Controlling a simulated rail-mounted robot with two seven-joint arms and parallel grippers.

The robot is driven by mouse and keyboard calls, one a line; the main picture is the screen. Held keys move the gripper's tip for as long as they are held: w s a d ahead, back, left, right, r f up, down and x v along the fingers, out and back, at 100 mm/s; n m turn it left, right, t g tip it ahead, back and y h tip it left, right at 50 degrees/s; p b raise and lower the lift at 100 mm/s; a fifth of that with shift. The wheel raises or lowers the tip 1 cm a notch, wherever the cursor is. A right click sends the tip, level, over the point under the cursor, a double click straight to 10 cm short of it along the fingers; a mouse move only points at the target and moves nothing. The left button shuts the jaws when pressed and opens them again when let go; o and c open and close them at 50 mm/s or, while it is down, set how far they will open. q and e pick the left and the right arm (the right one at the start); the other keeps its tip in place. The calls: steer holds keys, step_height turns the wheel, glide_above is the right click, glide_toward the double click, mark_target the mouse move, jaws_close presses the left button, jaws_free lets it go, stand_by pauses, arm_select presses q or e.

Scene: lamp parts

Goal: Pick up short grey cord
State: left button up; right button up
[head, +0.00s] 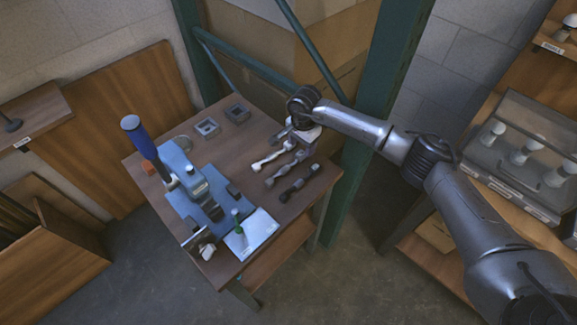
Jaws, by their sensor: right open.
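Several bundled cords lie side by side on the right part of the wooden table (165,150). One is whitish (272,156), one is grey (286,170), and the one nearest the front is dark (298,184). The grey one looks like the short grey cord, though its length is hard to judge. My right gripper (287,135) is open, over the table's back right edge, close to the whitish cord and behind the grey one. My arm's wrist partly hides its fingers. My left gripper is out of view.
A white sheet (252,235) with a small green-topped item lies in front. A green post (375,100) rises right behind the table.

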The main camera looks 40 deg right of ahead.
mark_target(301, 153)
step_height(301, 153, down, 4)
steer(key=shift+a+f+b, duration=0.1)
steer(key=shift+b, duration=0.2)
steer(key=shift+c, duration=0.3)
steer(key=c, duration=0.9)
steer(key=shift+r, duration=0.2)
steer(key=shift+c, duration=0.2)
